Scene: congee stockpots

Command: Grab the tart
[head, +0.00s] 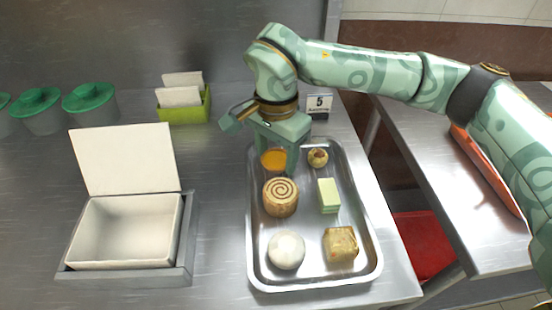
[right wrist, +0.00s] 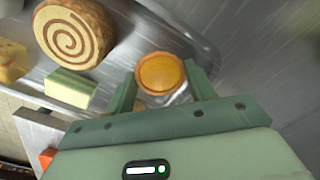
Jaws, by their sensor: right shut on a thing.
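The tart (head: 272,158) has an orange-yellow filling and sits at the back left of the metal tray (head: 364,230). It also shows in the right wrist view (right wrist: 160,73), round with a brown crust, between the fingers. My right gripper (head: 281,168) reaches down over the back of the tray and is shut on the tart. Its fingers partly hide the tart's right side in the head view. I cannot tell whether the tart is lifted off the tray. My left gripper is not in view.
The tray also holds a spiral roll (head: 281,197), a green layered block (head: 328,195), a white bun (head: 286,250), a square pastry (head: 341,244) and a small round piece (head: 317,157). An open white box (head: 128,232) stands at left. A number sign (head: 319,104) stands behind the tray.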

